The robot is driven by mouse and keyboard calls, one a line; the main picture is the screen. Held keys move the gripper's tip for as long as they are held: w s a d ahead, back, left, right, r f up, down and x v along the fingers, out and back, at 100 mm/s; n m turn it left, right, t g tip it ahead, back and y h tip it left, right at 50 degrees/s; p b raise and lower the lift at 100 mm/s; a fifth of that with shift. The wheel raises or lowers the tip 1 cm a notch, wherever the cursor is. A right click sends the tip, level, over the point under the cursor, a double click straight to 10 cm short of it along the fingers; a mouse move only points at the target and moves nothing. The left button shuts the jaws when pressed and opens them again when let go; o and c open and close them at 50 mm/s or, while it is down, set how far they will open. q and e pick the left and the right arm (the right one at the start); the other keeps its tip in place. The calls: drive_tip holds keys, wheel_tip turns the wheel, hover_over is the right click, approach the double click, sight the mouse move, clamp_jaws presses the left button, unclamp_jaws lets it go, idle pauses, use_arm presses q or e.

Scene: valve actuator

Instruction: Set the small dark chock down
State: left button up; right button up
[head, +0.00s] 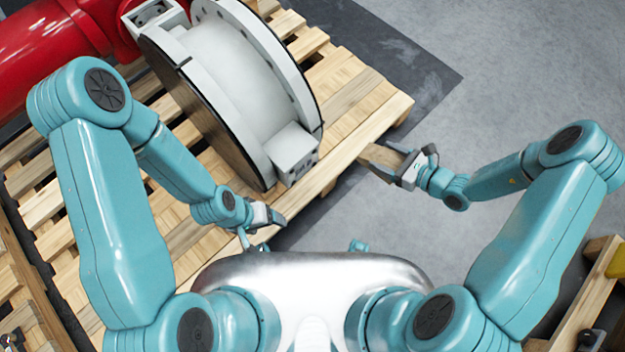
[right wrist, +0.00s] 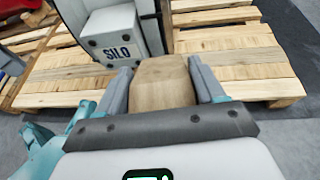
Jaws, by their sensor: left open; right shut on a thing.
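The chock (head: 380,156) is a small brown wooden block. My right gripper (head: 396,166) is shut on it, at the right edge of the pallet in the head view. In the right wrist view the chock (right wrist: 162,85) sits between the two grey fingers, one on each side of it. Whether it touches anything below cannot be told. My left gripper (head: 272,216) is open and empty, near the front edge of the pallet, below the big valve part in the picture.
A large white and grey flanged valve part (head: 225,60) lies on the wooden pallet (head: 365,95). Its white box marked SILO (right wrist: 113,36) is near the chock. A red pipe (head: 50,45) is at upper left. A wooden crate (head: 590,275) stands at lower right. Grey floor (head: 500,100) is clear.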

drive_tip(key=s+a+f+b, duration=0.15)
drive_tip(key=f+b, duration=0.25)
drive_tip(key=f, duration=0.6)
drive_tip(key=a+f+m+b, duration=0.1)
drive_tip(key=a+f+b, duration=0.15)
drive_tip(key=f, duration=0.75)
drive_tip(key=s+a+f+b, duration=0.1)
drive_tip(key=f+b, duration=0.4)
drive_tip(key=f, duration=0.4)
drive_tip(key=w+a+b, duration=0.4)
drive_tip(key=w+a, duration=0.9)
drive_tip(key=w, duration=0.1)
drive_tip(key=shift+t+h, duration=0.4)
drive_tip(key=f+b, duration=0.1)
drive_tip(key=f, duration=0.1)
drive_tip(key=f+b, duration=0.2)
drive_tip(key=f, duration=0.1)
drive_tip(key=f+b, duration=0.1)
drive_tip(key=f, duration=0.1)
drive_tip(key=shift+a+f+b, duration=0.35)
drive_tip(key=shift+f+b, duration=0.05)
drive_tip(key=shift+w+r, duration=0.1)
drive_tip(key=shift+w, duration=0.05)
drive_tip(key=shift+r, duration=0.15)
drive_tip(key=o, duration=1.2)
use_arm(q)
wheel_tip(320, 180, down, 22)
drive_tip(key=w, duration=0.1)
drive_tip(key=shift+a+f, duration=0.15)
drive_tip(key=shift+a, duration=0.25)
